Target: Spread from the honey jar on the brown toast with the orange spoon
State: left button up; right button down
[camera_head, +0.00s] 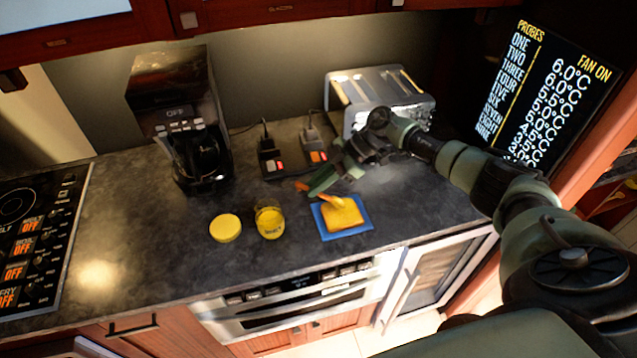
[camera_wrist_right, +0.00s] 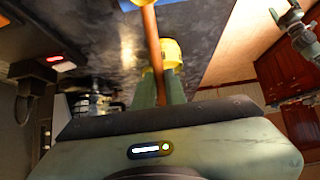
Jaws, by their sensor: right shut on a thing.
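My right gripper (camera_head: 322,184) is shut on the orange spoon (camera_head: 301,186), just behind the toast. The spoon's shaft also shows between the fingers in the right wrist view (camera_wrist_right: 151,40). Its far end reaches over the back edge of the toast (camera_head: 346,217); I cannot tell whether it touches. The toast looks golden yellow and lies on a blue square mat or plate (camera_head: 343,234). The open honey jar (camera_head: 270,224), yellow inside, stands left of the toast. A grey-green arm end, seemingly my left gripper (camera_wrist_right: 282,14), shows small in the right wrist view; its jaws are unclear.
A yellow round lid (camera_head: 225,228) lies left of the jar. A coffee maker (camera_head: 180,118) stands at the back left, a toaster (camera_head: 365,90) at the back right. Power outlets with cords (camera_head: 290,158) sit behind the gripper. The counter's front left (camera_head: 130,230) is clear.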

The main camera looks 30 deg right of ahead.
jog(key=shift+a, duration=0.1)
jog(key=shift+w+a+f, duration=0.1)
jog(key=shift+w+a, duration=0.1)
jog(key=shift+a, duration=0.45)
jog(key=shift+w+a, duration=0.15)
jog(key=shift+a, duration=0.45)
jog(key=shift+r, duration=3.55)
